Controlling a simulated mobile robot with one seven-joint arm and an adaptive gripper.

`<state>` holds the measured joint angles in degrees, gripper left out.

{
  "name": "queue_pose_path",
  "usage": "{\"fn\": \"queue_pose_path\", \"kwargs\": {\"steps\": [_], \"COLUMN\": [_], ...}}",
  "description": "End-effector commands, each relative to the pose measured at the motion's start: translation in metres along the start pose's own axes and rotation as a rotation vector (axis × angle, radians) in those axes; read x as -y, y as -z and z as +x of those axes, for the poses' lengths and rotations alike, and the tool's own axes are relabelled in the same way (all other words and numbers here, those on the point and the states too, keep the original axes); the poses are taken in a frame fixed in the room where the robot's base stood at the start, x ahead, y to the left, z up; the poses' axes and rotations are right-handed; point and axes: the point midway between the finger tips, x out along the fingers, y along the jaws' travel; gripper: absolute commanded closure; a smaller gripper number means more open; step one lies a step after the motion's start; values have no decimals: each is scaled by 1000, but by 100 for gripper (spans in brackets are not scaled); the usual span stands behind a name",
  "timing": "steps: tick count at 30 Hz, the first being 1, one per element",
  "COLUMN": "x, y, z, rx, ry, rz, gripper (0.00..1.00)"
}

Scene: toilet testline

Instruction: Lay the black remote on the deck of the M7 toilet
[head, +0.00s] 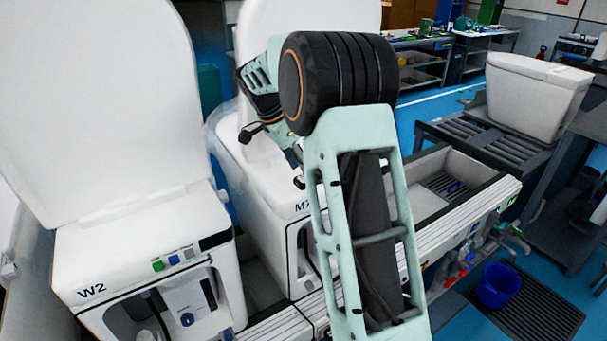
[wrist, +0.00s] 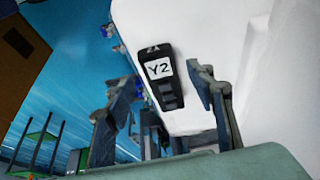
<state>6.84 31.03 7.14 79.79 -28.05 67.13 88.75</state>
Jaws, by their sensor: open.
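The black remote (wrist: 166,92), with a white "Y2" label, shows in the wrist view against the white deck of the M7 toilet (wrist: 196,116), close to the deck's left edge. It looks to lie flat on it, though its underside is hidden. My gripper (wrist: 158,82) is open, with one finger on each side of the remote and gaps between them and it. In the head view the M7 toilet (head: 271,222) stands in the middle, its label partly covered by my arm. My fingers and the remote are mostly hidden there behind my arm.
The W2 toilet (head: 90,253) stands close on the left, its lid raised. The M7 toilet's white raised lid rises behind my arm. A grey conveyor line (head: 455,207) runs to the right. A white cistern (head: 537,92) and a blue bucket (head: 499,286) are farther right.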

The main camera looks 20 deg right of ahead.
Motion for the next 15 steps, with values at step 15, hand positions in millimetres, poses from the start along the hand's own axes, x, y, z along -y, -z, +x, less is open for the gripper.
{"fn": "queue_pose_path", "kwargs": {"steps": [15], "x": [1], "y": [0], "z": [-90], "rx": [0], "ry": [1], "rz": [-2], "gripper": [50]}}
